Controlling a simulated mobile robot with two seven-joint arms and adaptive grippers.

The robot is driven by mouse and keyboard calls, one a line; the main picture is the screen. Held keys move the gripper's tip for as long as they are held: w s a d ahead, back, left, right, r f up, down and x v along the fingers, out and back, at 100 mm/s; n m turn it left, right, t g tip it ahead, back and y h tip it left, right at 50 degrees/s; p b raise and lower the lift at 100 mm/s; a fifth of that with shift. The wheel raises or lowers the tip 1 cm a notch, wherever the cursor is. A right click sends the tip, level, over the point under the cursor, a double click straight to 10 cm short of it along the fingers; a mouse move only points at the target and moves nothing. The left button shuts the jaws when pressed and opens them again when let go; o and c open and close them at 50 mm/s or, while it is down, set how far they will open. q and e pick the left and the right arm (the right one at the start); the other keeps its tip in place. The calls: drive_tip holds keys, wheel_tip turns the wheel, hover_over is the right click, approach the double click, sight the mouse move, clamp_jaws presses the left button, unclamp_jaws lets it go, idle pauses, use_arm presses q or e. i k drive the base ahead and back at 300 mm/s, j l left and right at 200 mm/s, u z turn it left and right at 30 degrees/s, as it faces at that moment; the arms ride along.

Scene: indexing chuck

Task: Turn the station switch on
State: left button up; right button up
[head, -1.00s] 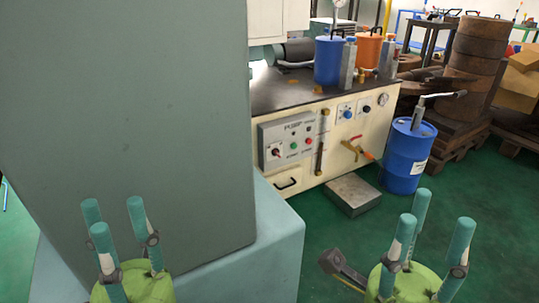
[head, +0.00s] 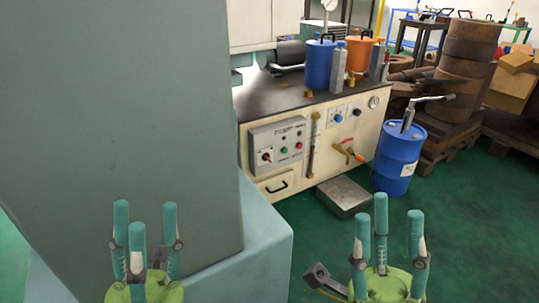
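The station's grey control panel (head: 278,146) is on the front of a cream machine bench in the head view. It carries a dark rotary switch (head: 266,156) at its lower left, with green and red buttons beside it. The switch's position is too small to tell. My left gripper (head: 146,222) is at the lower left, in front of the grey-green column, with its fingers spread open and empty. My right gripper (head: 388,222) is at the lower right over the green floor, also open and empty. Both are well short of the panel and touch nothing visible.
A large grey-green machine column (head: 120,110) fills the left, on a pale teal base (head: 262,235). A grey block (head: 343,196) lies on the floor before the bench. A blue drum (head: 398,158) with a pump stands to its right. Green floor is clear at lower right.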

sight(265, 157)
drive_tip(key=i+l, duration=0.15)
drive_tip(key=l, duration=0.15)
drive_tip(key=i+l+u, duration=0.15)
drive_tip(key=i+l, duration=0.2)
drive_tip(key=l, duration=0.3)
drive_tip(key=i+l+u, duration=0.15)
drive_tip(key=l, duration=0.2)
drive_tip(key=i+l+u, duration=0.15)
drive_tip(key=l, duration=0.2)
drive_tip(key=i+l+u, duration=0.15)
drive_tip(key=l, duration=0.2)
drive_tip(key=i+l+u, duration=0.1)
drive_tip(key=l, duration=0.3)
drive_tip(key=i+l+u, duration=0.15)
drive_tip(key=l, duration=0.25)
drive_tip(key=i+l+u, duration=0.15)
drive_tip(key=l, duration=0.25)
drive_tip(key=i+l, duration=0.2)
drive_tip(key=i+l+u, duration=0.15)
drive_tip(key=l, duration=0.25)
drive_tip(key=i, duration=0.1)
